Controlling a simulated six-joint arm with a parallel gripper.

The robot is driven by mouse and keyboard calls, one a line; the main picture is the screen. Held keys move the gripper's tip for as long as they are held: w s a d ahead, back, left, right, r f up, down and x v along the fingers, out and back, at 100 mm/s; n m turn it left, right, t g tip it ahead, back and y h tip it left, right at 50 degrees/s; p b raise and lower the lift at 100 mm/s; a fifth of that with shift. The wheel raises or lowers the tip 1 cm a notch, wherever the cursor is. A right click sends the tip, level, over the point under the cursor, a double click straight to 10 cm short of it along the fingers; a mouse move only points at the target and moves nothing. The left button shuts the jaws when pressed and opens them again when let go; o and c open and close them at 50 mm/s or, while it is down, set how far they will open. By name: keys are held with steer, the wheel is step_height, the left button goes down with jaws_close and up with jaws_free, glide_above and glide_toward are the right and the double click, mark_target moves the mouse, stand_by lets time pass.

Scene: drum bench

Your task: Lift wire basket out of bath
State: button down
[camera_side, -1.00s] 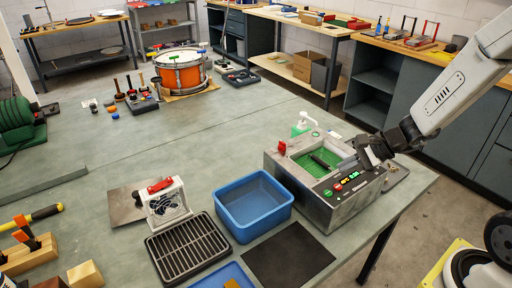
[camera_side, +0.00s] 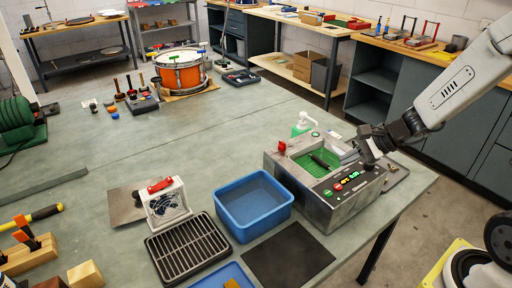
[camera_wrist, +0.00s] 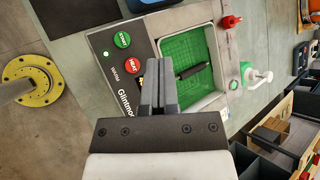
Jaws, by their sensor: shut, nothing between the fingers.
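The bath is a grey metal box (camera_side: 345,207) with lit buttons on its front, at the right of the bench. Inside its opening is the green wire basket (camera_side: 302,161) with a dark handle (camera_side: 322,160) across it; the basket also fills the bath in the wrist view (camera_wrist: 190,62), with the dark handle (camera_wrist: 193,71) there too. My gripper (camera_side: 369,160) is above the bath's right side, apart from the handle in the side view. In the wrist view my gripper (camera_wrist: 158,64) has its fingers together and empty, and its tips overlap the basket's near edge.
A blue tub (camera_side: 254,205) stands left of the bath, with a black mat (camera_side: 288,256) in front. A slatted rack (camera_side: 187,248) and a small fan (camera_side: 166,203) are further left. A green-and-white bottle (camera_side: 303,124) stands behind the bath, and a red knob (camera_side: 282,147) is on its rim.

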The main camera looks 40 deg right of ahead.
steer(key=shift+c, duration=2.4)
jaws_free()
steer(key=shift+w+f+n+g, duration=0.15)
steer(key=shift+w+n+g, duration=0.15)
steer(key=shift+w+n, duration=0.5)
steer(key=w+d+f+n+g, duration=0.25)
steer(key=w+n, duration=0.25)
steer(key=n, duration=0.3)
steer(key=n+g+h, duration=0.3)
steer(key=n+g, duration=0.1)
steer(key=n, duration=0.4)
glide_above(322, 161)
step_height(322, 161, down, 3)
steer(key=shift+s+d+r+t, duration=0.1)
steer(key=shift+d+r+t, duration=0.05)
steer(key=shift+r+t, duration=0.1)
steer(key=shift+w+d+f+n+h, duration=0.15)
steer(key=shift+w+f+n+h, duration=0.1)
steer(key=shift+f, duration=0.55)
steer(key=shift+w+d+f+n+h, duration=0.1)
steer(key=shift+w+f+n+h, duration=0.15)
steer(key=shift+f, duration=0.55)
